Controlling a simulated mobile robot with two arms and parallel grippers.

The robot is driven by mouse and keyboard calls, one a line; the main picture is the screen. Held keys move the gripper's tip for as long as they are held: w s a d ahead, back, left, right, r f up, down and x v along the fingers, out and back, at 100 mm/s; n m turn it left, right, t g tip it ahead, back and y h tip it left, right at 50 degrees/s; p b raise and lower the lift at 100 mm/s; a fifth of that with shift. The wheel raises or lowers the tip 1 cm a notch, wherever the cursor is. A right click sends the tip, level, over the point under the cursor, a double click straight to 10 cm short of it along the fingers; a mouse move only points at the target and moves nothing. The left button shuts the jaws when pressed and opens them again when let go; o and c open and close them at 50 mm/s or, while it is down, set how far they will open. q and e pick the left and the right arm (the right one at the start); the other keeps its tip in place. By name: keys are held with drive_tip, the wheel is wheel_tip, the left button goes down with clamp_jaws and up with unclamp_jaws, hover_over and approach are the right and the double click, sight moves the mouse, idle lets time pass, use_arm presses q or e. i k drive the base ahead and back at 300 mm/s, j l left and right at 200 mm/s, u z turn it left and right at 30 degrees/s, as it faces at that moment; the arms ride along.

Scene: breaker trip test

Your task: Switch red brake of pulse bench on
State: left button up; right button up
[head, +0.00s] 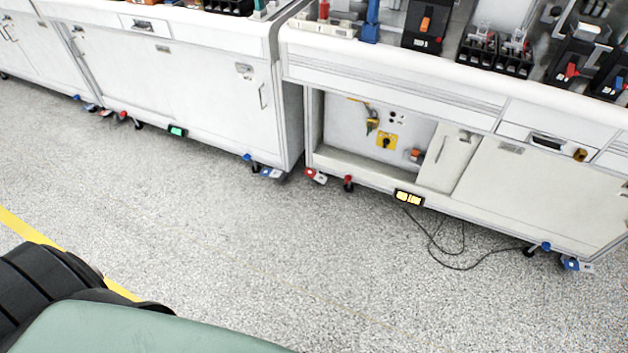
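The pedals are too small to tell on from off. Neither of my grippers is in view.
Blue brake pedals sit at the right feet of the left bench (271,172) and the right bench (577,264). A yellow-lit foot switch (409,198) has a black cable (455,262) trailing over the floor. A green foot unit (177,131) lies by the left bench.

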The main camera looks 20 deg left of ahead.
sight(315, 175)
drive_tip(key=i+j+u, duration=0.15)
drive_tip(key=i+u, duration=0.2)
drive_tip(key=i, duration=0.35)
drive_tip(key=i+u, duration=0.3)
drive_tip(key=i, duration=0.4)
